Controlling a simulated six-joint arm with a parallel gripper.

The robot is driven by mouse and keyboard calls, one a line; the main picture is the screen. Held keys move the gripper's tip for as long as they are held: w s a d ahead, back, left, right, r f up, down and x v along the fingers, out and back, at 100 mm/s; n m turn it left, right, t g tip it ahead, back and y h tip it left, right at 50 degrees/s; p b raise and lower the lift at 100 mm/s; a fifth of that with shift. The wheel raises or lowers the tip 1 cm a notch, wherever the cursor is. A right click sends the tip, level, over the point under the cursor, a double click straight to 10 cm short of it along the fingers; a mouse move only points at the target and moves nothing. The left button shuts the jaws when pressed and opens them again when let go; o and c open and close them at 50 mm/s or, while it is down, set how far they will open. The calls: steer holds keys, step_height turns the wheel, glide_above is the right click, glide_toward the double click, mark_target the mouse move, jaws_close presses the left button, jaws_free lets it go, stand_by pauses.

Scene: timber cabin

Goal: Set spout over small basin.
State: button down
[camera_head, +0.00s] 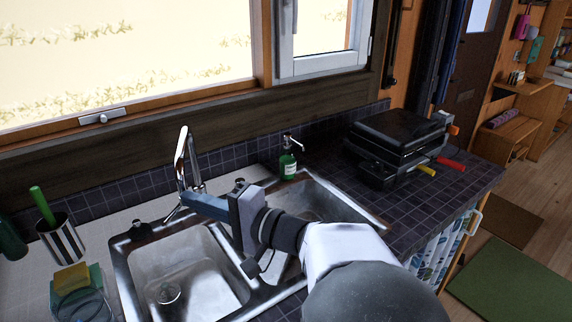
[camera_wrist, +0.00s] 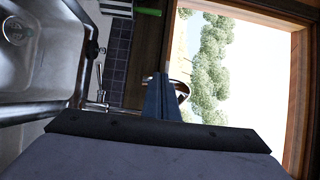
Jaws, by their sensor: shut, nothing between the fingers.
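The chrome tap spout (camera_head: 181,150) rises behind the double sink, its outlet side toward the back of the left basin (camera_head: 190,270). The right basin (camera_head: 318,192) is partly hidden by my arm, so I cannot compare their full sizes. My gripper (camera_head: 184,199) is shut and empty, its fingers pointing left just in front of the tap's lower part. In the wrist view the fingers (camera_wrist: 164,84) overlap a curved chrome piece of the spout (camera_wrist: 182,87). Whether they touch it I cannot tell. The left basin also shows there (camera_wrist: 40,60).
A green soap bottle (camera_head: 288,165) stands behind the right basin, and a black grill (camera_head: 395,145) is farther right. A metal cup (camera_head: 62,242) with a green-handled tool and a sponge holder (camera_head: 78,300) are at left. The window (camera_head: 130,60) is behind the tap.

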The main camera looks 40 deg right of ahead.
steer(key=shift+w+a+b, duration=0.25)
steer(key=shift+a, duration=0.4)
steer(key=shift+w+a+b, duration=0.25)
steer(key=shift+a, duration=0.35)
steer(key=v, duration=0.7)
steer(key=shift+s+b, duration=0.15)
steer(key=shift+b, duration=0.15)
